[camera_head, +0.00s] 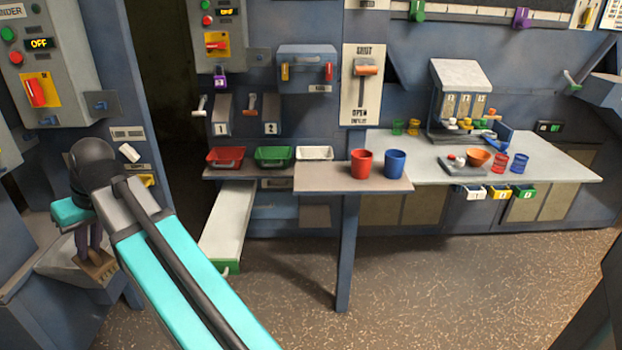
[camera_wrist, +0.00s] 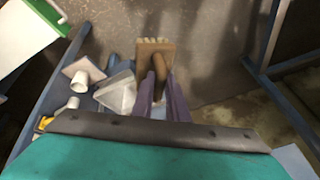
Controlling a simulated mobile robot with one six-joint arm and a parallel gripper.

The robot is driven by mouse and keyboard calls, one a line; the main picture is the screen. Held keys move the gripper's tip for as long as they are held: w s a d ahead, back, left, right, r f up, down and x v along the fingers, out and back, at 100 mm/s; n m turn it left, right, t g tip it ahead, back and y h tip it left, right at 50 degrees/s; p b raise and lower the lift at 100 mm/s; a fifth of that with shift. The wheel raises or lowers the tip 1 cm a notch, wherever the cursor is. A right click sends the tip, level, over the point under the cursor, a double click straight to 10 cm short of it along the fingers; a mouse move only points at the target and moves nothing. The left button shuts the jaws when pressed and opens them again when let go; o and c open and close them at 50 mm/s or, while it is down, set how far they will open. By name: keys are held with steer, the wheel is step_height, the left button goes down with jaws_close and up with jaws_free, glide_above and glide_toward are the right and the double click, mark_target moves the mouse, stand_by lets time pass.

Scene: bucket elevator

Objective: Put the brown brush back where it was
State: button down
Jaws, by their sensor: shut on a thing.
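The brown brush (camera_wrist: 155,52) is between the purple fingers of my gripper (camera_wrist: 160,92) in the wrist view. Its block and pale bristles stick out beyond the fingertips, and part of its handle shows between them. In the head view my gripper (camera_head: 94,242) points down at the left, shut on the brush (camera_head: 97,268). There the brush hangs at the front of a grey ledge (camera_head: 58,262). I cannot tell whether it touches the ledge. My arm hides part of the area behind.
White fittings (camera_wrist: 82,80) and a clear scoop-like piece (camera_wrist: 118,95) lie left of the brush in the wrist view. An open white drawer (camera_head: 228,225) with a green front stands right of my arm. A shelf (camera_head: 350,180) holds red and blue cups. The floor centre is clear.

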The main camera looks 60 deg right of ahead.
steer(key=s+d+r+m+h+p, duration=0.1)
steer(key=s+d+r+m, duration=0.15)
steer(key=d, duration=0.65)
steer(key=s+d+r+m+t+p, duration=0.1)
steer(key=s+d, duration=0.3)
steer(key=d, duration=0.4)
steer(key=s+d+r+m+h+p, duration=0.15)
steer(key=s+d, duration=0.25)
steer(key=d, duration=0.5)
steer(key=s+d+r+m+h+p, duration=0.1)
steer(key=s+d+r+m, duration=0.1)
steer(key=s+d, duration=0.6)
steer(key=s+d+r+m+p, duration=0.2)
steer(key=s+d+m, duration=0.3)
steer(key=s+d, duration=0.4)
steer(key=s+r, duration=0.1)
steer(key=s, duration=0.2)
steer(key=shift+s+d+r+h, duration=0.15)
steer(key=shift+s+d+h, duration=0.1)
steer(key=shift+s+h, duration=0.1)
steer(key=shift+d+r+p, duration=0.1)
steer(key=shift+d+p, duration=0.05)
steer(key=shift+p, duration=0.5)
